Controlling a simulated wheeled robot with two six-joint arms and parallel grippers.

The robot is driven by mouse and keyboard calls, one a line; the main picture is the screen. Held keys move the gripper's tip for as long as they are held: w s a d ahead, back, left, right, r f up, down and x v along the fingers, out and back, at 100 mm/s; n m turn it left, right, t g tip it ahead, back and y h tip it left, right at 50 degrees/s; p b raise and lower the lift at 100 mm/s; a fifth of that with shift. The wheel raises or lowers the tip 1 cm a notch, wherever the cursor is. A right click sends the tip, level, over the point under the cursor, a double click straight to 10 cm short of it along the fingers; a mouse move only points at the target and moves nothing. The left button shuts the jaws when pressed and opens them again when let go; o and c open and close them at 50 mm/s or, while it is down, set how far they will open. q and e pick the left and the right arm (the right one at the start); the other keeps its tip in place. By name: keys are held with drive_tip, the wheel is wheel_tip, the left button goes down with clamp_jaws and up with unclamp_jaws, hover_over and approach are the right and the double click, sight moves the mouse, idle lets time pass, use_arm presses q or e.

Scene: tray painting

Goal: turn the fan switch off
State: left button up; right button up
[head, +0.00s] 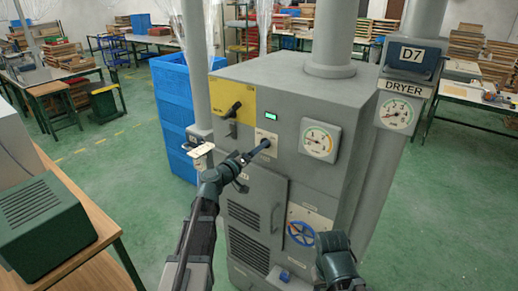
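A grey dryer cabinet (335,92) stands in the middle of the head view. A small pale switch plate (268,135) is on its front, below a green-lit display; I cannot read its label, so I cannot confirm that it is the fan switch. My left gripper (262,146) reaches up from the lower left, its narrow dark tip at this plate. The tip covers the switch knob, so its position is hidden. Contact and finger opening are too small to tell. My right gripper (332,242) is low at the right, in front of the cabinet; its fingers are not clear.
A yellow panel (241,94) with a black handle is left of the plate. A round gauge (319,142) is to its right. A blue handwheel (301,233) sits lower down. Blue crates (174,100) stand behind left. A wooden table (85,205) is at the left.

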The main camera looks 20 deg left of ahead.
use_arm(q)
drive_tip(key=shift+x, duration=0.95)
drive_tip(key=c, duration=1.4)
